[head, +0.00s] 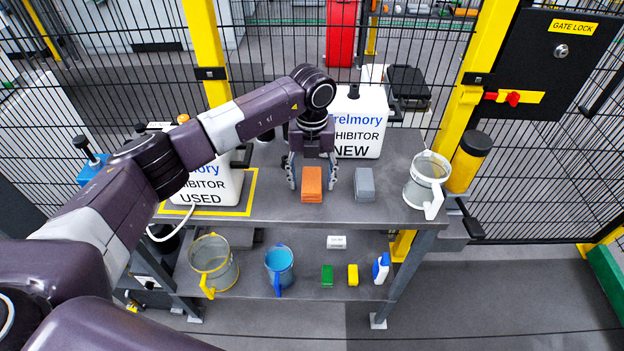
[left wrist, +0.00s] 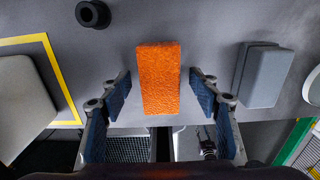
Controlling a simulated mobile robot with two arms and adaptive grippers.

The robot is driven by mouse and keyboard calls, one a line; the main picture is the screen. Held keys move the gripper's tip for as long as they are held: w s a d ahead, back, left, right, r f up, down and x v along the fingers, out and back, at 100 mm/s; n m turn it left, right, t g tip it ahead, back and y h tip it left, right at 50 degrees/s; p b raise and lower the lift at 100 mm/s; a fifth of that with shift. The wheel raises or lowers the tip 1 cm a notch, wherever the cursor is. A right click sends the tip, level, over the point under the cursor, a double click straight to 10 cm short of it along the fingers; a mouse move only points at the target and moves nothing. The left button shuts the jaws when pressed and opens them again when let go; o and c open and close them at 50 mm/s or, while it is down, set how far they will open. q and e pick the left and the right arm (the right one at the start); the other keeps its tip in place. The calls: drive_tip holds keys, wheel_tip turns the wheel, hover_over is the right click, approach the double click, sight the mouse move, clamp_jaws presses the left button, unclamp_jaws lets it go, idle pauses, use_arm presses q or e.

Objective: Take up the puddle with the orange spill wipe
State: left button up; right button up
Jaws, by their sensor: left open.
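The orange spill wipe (head: 312,184) is a thick rectangular block lying flat on the grey bench top. In the left wrist view the wipe (left wrist: 158,78) shows its rough texture, long side running away from me. My left gripper (head: 312,174) points down over the bench from behind the wipe. It is open and empty. In the left wrist view its blue-padded fingers (left wrist: 160,94) stand on either side of the wipe's near part, with a gap on each side. I cannot make out a puddle in either view. My right gripper is not in view.
A grey block (head: 364,184) lies right of the wipe. A clear jug (head: 427,178) stands at the bench's right end. White "NEW" (head: 357,128) and "USED" (head: 212,187) containers stand behind and left. The lower shelf (head: 318,285) holds jugs and small blocks. A mesh fence stands behind.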

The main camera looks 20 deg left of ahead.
sight(312, 179)
use_arm(q)
drive_tip(key=shift+f, duration=0.2)
drive_tip(key=c, duration=1.2)
drive_tip(key=shift+c, duration=0.2)
drive_tip(key=shift+r, duration=0.1)
drive_tip(key=shift+r, duration=0.45)
wheel_tip(312, 179, up, 19)
drive_tip(key=b, duration=0.4)
